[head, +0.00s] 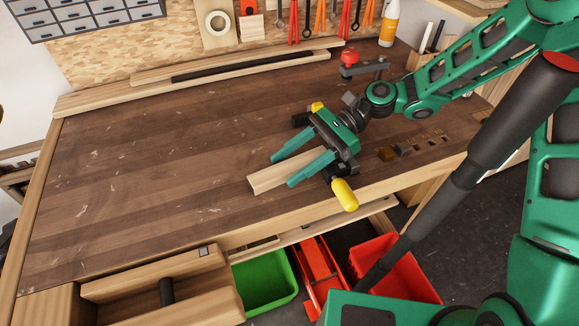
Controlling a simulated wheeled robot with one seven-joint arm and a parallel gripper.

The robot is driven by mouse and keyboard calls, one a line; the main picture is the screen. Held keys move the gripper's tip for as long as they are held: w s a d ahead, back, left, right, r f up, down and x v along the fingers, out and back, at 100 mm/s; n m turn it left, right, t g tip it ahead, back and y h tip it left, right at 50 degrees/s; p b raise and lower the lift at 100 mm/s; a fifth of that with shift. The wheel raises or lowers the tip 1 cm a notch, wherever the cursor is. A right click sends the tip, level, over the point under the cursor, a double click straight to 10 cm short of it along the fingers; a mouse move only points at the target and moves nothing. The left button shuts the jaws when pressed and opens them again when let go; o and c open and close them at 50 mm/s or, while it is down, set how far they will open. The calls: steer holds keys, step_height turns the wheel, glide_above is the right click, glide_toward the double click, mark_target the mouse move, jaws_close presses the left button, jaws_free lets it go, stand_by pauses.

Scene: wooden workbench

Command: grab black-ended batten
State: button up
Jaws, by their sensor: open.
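A pale wooden batten (262,183) lies on the workbench near its front edge, right of the middle. Its bare left end shows; its other end is hidden under my gripper, so I cannot see a black end on it. My gripper (283,172) is open, with its two green fingers pointing left over the batten, one towards each long side. I cannot tell whether the fingers touch the wood or how high they are above the bench.
A yellow handle (344,194) shows beside my gripper at the front edge. At the back lie long boards (140,88) with a black strip (235,67). A red-knobbed tool (349,58) stands at the back right. The bench's left and middle are clear. Green (264,283) and red bins (405,275) sit below.

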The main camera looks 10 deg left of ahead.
steer(key=c, duration=1.2)
